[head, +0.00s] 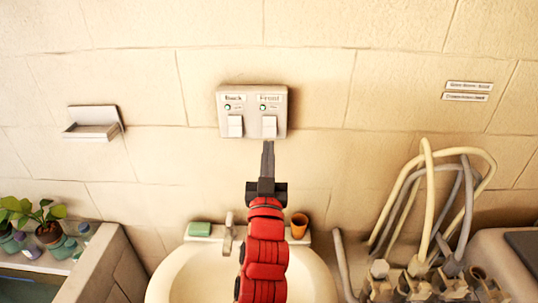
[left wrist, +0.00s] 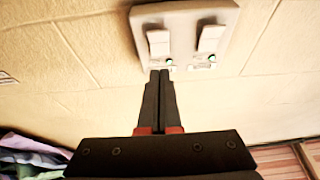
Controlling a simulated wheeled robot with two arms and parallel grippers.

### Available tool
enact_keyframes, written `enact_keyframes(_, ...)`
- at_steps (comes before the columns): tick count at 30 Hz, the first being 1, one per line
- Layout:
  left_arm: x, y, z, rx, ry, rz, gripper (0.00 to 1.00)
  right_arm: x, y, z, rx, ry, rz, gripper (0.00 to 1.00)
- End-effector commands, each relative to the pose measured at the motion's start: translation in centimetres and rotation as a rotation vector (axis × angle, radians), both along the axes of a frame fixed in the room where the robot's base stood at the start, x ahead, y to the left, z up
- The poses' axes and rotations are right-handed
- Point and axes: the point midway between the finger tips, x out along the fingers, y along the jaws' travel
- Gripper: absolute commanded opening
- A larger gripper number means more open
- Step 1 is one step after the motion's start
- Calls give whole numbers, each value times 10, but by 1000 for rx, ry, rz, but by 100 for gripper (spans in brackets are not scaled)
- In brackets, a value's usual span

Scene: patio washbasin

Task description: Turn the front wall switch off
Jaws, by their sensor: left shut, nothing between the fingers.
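A pale switch plate (head: 252,111) on the wall carries two white rockers under the labels Back and Front. My right gripper is out of view.
A washbasin (head: 180,275) with a tap (head: 228,235), green soap (head: 200,229) and an orange cup (head: 299,225) lies below. A soap shelf (head: 92,125) is at left, hoses (head: 425,190) at right. The wall around the plate is clear.

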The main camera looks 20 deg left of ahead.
Motion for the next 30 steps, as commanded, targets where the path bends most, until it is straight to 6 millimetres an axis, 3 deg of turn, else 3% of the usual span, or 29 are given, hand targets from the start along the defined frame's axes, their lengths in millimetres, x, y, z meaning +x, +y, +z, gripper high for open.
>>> enact_keyframes(3, 24, 9, 12, -5, 4, 4, 0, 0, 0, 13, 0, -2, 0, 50)
enact_keyframes(10, 48, 15, -3, -4, 7, 2, 0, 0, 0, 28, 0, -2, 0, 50)
enact_keyframes(25, 54, 16, -8, -3, 0, 0, 0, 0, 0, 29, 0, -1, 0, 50)
enact_keyframes(30, 56, 17, -17, 2, -25, -1, 0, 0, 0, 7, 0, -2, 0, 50)
